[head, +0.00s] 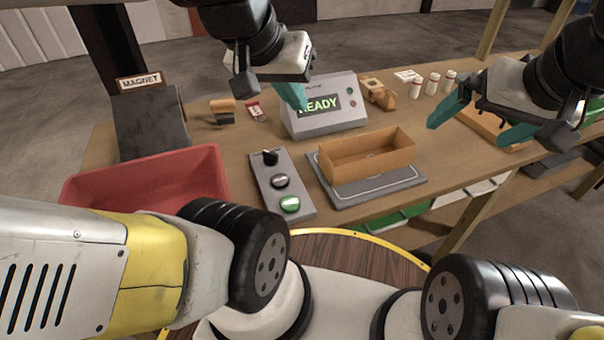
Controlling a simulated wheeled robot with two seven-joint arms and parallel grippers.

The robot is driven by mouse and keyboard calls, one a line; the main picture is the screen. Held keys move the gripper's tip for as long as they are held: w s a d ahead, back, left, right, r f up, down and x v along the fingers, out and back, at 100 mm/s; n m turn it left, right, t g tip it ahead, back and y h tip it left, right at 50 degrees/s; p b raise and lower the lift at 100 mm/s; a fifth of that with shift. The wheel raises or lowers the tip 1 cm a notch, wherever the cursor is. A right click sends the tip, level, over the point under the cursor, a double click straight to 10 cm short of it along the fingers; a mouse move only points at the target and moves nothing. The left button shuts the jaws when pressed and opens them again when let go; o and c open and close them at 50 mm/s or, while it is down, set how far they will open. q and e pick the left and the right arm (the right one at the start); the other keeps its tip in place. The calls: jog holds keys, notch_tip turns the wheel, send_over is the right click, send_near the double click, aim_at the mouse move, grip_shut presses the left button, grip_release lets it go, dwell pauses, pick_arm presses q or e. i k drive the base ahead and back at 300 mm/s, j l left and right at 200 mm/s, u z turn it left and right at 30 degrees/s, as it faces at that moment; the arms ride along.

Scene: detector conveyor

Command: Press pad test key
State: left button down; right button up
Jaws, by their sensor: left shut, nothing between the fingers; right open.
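A grey control box (265,180) lies on the table with a black knob (270,157), a dark round button (280,181) and a green round button (289,204); their labels are too small to read. A grey display unit (318,125) reading "READY" stands behind it. An orange-brown open tray (366,163) sits on a flat grey pad (385,190) to the right. My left gripper (292,96) is shut and empty, its teal fingertips covering the display's upper left in the picture. My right gripper (482,122) is open and empty at the right, above another orange-brown tray.
Small white bottles (433,83) and wooden pieces (377,93) lie at the back. The wood between display and control box is mostly clear.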

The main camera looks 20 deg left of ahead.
aim_at(289, 204)
jog(key=l+u, duration=0.15)
jog(key=l, duration=0.25)
jog(key=k+l+u, duration=0.15)
jog(key=l, duration=0.2)
jog(key=k+l+u, duration=0.15)
jog(key=l, duration=0.25)
jog(key=k+l+u, duration=0.15)
jog(key=l, duration=0.2)
jog(key=k+l+u, duration=0.15)
jog(key=l, duration=0.2)
jog(key=i, duration=0.05)
